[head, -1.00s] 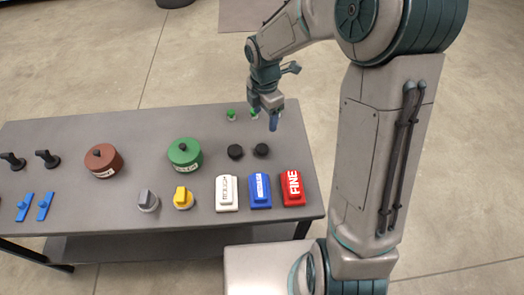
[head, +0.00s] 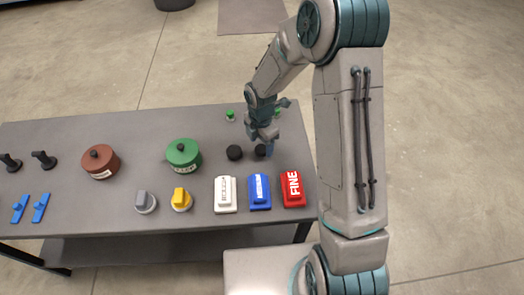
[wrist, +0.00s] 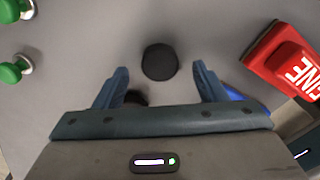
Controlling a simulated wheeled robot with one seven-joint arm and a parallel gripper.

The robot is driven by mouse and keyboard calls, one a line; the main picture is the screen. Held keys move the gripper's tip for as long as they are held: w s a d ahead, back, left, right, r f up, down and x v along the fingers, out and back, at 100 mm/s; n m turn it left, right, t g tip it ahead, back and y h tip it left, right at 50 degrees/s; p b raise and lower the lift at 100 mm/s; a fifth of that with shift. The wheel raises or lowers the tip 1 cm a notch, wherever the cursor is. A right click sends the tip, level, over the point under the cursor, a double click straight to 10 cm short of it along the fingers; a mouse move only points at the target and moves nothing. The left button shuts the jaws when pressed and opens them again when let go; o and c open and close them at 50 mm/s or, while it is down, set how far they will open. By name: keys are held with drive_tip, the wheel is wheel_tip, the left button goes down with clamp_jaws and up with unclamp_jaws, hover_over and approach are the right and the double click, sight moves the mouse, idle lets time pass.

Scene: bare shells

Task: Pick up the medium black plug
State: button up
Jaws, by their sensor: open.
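Two round black plugs lie on the grey table, close in size in the head view. The right one (head: 260,151) is partly covered by my gripper's finger; the left one (head: 235,152) is clear. I cannot tell for sure which is the medium one. My gripper (head: 261,143) is open and empty over the right plug, pointing down. In the wrist view that plug (wrist: 160,62) lies between and slightly beyond the two blue fingertips (wrist: 160,72), touching neither. The other plug (wrist: 135,97) is mostly hidden behind my gripper's palm.
White (head: 225,194), blue (head: 260,191) and red (head: 293,188) labelled blocks stand at the table's front right. Small green-topped pieces (head: 230,115) stand behind. Green (head: 184,154) and brown (head: 101,161) round lidded pieces, grey (head: 146,201) and yellow (head: 182,199) knobs stand left.

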wheel_tip(320, 180, down, 2)
drive_tip(key=shift+c, duration=0.4)
drive_tip(key=c, duration=1)
drive_tip(key=shift+r, duration=0.1)
